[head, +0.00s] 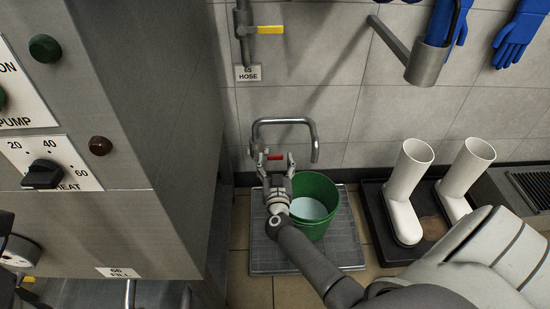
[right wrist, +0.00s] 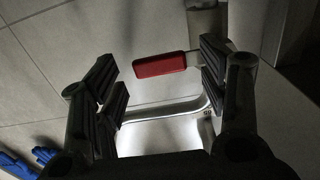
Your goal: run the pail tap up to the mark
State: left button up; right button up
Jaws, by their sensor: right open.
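The green pail (head: 332,222) stands upright on a grey grate, with pale liquid (head: 308,208) inside it. I cannot make out a mark in it. The bent metal spout (head: 285,121) comes from the wall and its end hangs above the pail; I see no clear stream. The tap's red lever (head: 276,157) lies crosswise below the spout. My right gripper (head: 274,160) is open at the lever. In the right wrist view the red lever (right wrist: 160,65) shows between the spread fingers (right wrist: 163,78), with gaps on both sides. My left gripper is out of view.
The floor grate (head: 262,258) lies under the pail. White boots (head: 402,195) stand on a black tray at the right. A steel cabinet (head: 130,130) with knobs fills the left. A yellow-handled hose valve (head: 270,30) and a metal holder (head: 427,64) are on the wall above.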

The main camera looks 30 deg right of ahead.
jog(key=v, duration=0.9)
jog(key=shift+a, duration=0.2)
jog(key=shift+s+r, duration=0.1)
jog(key=shift+s, duration=0.05)
